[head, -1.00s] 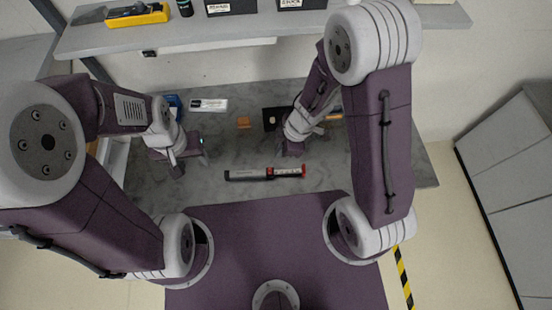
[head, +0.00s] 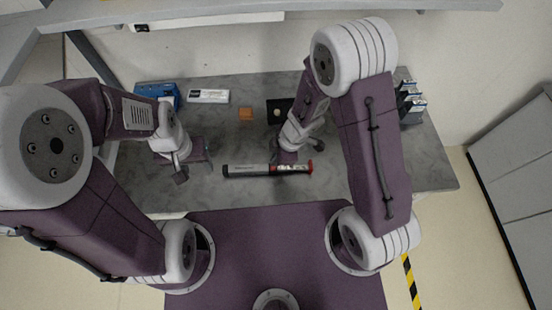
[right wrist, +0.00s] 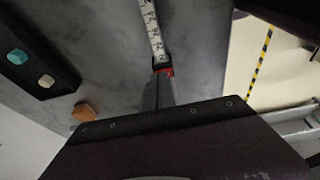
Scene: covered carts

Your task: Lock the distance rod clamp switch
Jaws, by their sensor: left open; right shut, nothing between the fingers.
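The distance rod (head: 250,170) lies flat across the table in the head view, black and grey on its left, with a red end on its right. In the right wrist view its white scale (right wrist: 153,30) runs up from a red clamp part (right wrist: 166,72). My right gripper (right wrist: 158,92) is shut and empty, its fingertips at the red part and hiding some of it; whether they touch it I cannot tell. In the head view my right gripper (head: 287,158) is over the rod's right half. My left gripper (head: 194,172) is open and empty, left of the rod.
Behind the rod are an orange block (head: 246,114), a black plate with knobs (head: 279,108), a white labelled box (head: 208,96) and a blue item (head: 158,93). Dark boxes (head: 410,105) stand at the back right. A shelf (head: 250,8) overhangs the back. The table's right front is clear.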

